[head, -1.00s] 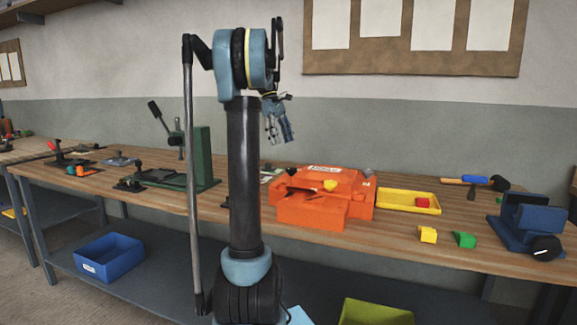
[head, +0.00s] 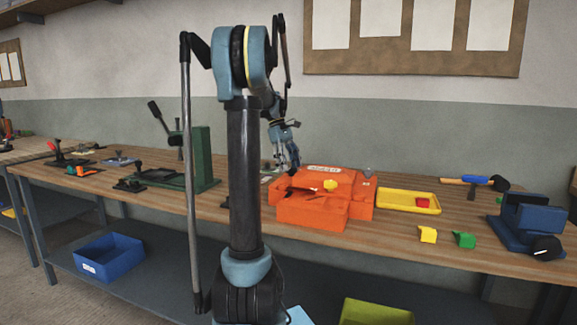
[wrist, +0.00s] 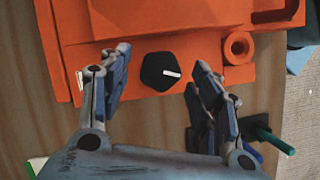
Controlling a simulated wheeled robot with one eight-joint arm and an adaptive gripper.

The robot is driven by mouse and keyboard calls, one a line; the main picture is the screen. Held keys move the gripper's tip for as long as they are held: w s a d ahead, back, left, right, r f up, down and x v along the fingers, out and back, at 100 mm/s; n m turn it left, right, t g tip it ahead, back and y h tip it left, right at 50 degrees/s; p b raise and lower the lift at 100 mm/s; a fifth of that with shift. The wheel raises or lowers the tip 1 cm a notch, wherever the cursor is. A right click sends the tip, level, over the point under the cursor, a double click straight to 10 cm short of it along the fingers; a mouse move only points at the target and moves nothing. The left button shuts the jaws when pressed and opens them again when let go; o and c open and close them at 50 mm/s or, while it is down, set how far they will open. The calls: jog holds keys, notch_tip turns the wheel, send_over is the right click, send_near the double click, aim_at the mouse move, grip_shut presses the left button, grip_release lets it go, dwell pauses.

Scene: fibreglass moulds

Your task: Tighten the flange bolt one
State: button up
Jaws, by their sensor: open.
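The orange mould (head: 315,210) sits on the workbench right of my arm's column. In the wrist view its orange surface (wrist: 150,20) carries a black, many-sided bolt head (wrist: 158,76) with a white mark, which looks like the flange bolt; I cannot read a number. My gripper (wrist: 158,62) is open, with one finger left and one right of the bolt head, apart from it. In the head view my gripper (head: 291,168) points down over the left back of the mould. The black bolt head cannot be made out there.
An orange ring (wrist: 238,47) stands right of the bolt head, and a green rod (wrist: 275,140) lies near the right finger. A yellow tray (head: 395,207), loose blocks and a blue vise (head: 530,225) are to the right.

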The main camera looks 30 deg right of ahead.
jog(key=shift+c, duration=0.2)
jog(key=c, duration=1)
jog(key=m+y, duration=0.1)
jog(key=m, duration=0.3)
jog(key=m+y, duration=0.1)
jog(key=m, duration=0.1)
jog(key=shift+d+m+y, duration=0.3)
jog(key=shift+d, duration=0.05)
jog(key=m+y, duration=0.1)
jog(key=m, duration=0.3)
jog(key=shift+d+y, duration=0.1)
jog(key=shift+y, duration=0.3)
jog(key=shift+s+m+t+y, duration=0.1)
jog(key=shift+m+t+y, duration=0.3)
jog(key=shift+m, duration=1)
